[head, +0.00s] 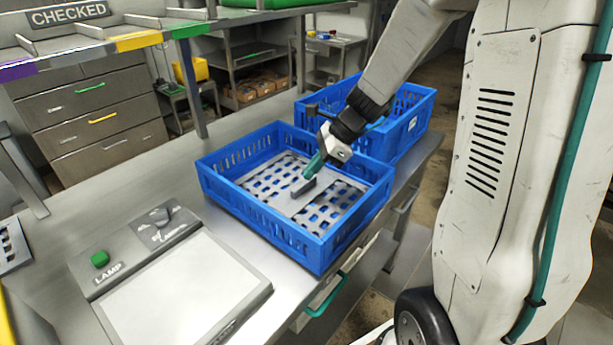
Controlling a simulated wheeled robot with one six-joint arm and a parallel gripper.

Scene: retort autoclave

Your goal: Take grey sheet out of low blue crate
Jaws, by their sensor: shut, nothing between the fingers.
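The low blue crate (272,232) stands on the steel bench, open at the top, with slotted walls. The grey sheet (338,208) lies flat inside it, with rows of holes through which blue shows. My gripper (303,186) reaches down into the crate from the upper right, over the middle of the sheet. Its fingers are shut with nothing between them. I cannot tell whether the fingertips touch the sheet. The gripper and its fingers hide a small part of the sheet.
A taller blue crate (412,128) stands just behind the low one, under my arm. A lamp box (180,290) with a pale panel and a green button sits on the bench at front left. A shelf (110,42) marked CHECKED overhangs the back left. Bare bench lies left of the crate.

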